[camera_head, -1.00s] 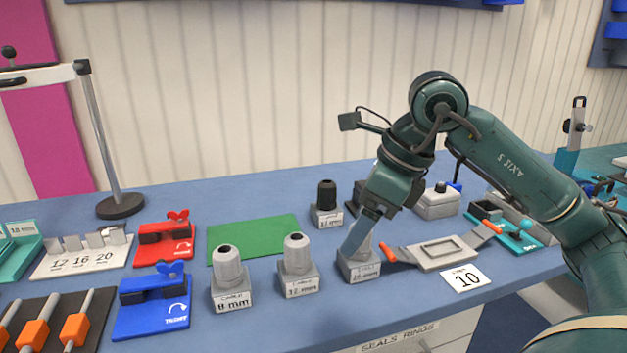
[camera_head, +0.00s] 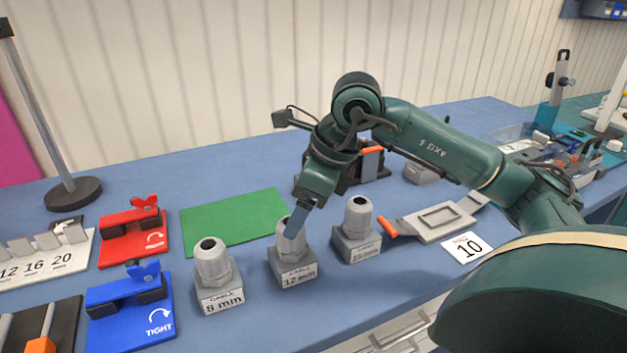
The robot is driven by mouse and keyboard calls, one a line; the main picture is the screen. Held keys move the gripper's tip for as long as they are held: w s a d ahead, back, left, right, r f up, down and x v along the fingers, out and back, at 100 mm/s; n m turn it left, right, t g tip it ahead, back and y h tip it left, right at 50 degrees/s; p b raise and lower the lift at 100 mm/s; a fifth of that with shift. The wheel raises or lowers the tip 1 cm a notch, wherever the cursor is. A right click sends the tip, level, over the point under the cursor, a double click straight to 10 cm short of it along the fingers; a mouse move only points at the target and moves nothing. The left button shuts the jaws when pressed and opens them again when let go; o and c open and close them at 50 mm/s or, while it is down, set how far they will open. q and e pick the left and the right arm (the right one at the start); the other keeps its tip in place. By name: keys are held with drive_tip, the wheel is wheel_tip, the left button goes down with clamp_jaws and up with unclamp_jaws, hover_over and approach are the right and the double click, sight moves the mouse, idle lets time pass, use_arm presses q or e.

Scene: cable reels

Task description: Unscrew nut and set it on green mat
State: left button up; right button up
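Three grey cable glands with nuts on top stand in a row on labelled grey blocks: the 8 mm gland (camera_head: 213,262), the 12 mm gland (camera_head: 292,262) and a third gland (camera_head: 357,222) at right. My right gripper (camera_head: 292,232) points down at the nut of the 12 mm gland and partly hides it. One finger shows against the nut; I cannot tell if it grips. The green mat (camera_head: 235,217) lies flat and empty behind the glands. My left gripper is not in view.
Red (camera_head: 133,238) and blue (camera_head: 130,312) clamp fixtures stand at left, the blue one marked TIGHT. A pole stand (camera_head: 72,193) rises at back left.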

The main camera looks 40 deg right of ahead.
drive_tip(key=shift+x, duration=2.65)
drive_tip(key=shift+c, duration=0.3)
